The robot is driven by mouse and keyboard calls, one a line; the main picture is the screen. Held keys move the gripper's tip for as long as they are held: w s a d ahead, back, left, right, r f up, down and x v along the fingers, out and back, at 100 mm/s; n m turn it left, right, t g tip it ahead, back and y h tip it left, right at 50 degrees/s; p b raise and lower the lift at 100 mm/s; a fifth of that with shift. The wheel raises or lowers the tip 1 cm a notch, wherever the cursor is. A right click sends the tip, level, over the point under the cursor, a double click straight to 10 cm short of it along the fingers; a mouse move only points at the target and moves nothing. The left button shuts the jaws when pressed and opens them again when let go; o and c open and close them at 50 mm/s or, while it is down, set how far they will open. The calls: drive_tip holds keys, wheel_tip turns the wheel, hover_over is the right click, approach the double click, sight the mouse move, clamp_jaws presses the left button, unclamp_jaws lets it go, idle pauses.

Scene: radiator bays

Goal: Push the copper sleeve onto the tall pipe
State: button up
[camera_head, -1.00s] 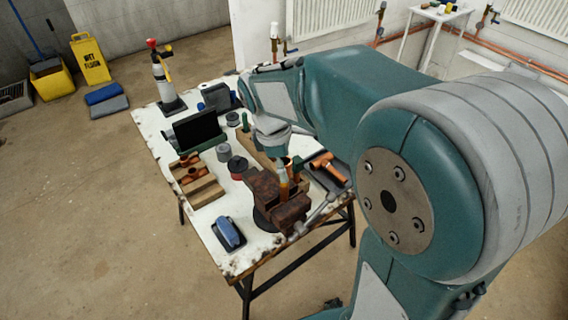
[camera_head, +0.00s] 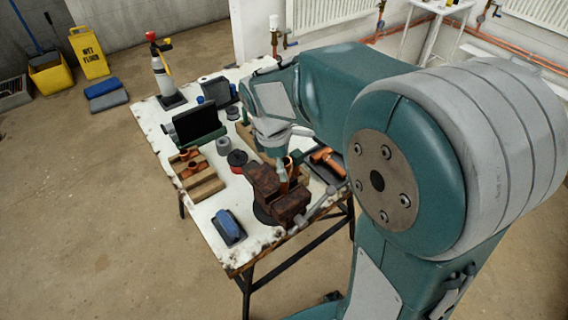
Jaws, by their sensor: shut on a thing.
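A brown, rusty vise (camera_head: 281,205) stands at the near right part of the white worktable (camera_head: 205,215). An upright copper-coloured pipe (camera_head: 284,187) rises from its jaws. My gripper (camera_head: 282,164) is at the pipe's top, below my wrist, pointing down. It is shut on a small copper piece (camera_head: 288,163), which looks like the copper sleeve. The fingers are small and partly hidden by the wrist. I cannot tell whether the sleeve is around the pipe or just above it.
An orange-handled tool (camera_head: 327,160) lies right. A bottle (camera_head: 162,75) stands at the far left corner.

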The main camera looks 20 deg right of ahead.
drive_tip(key=o, duration=1.1)
drive_tip(key=shift+r, duration=3.55)
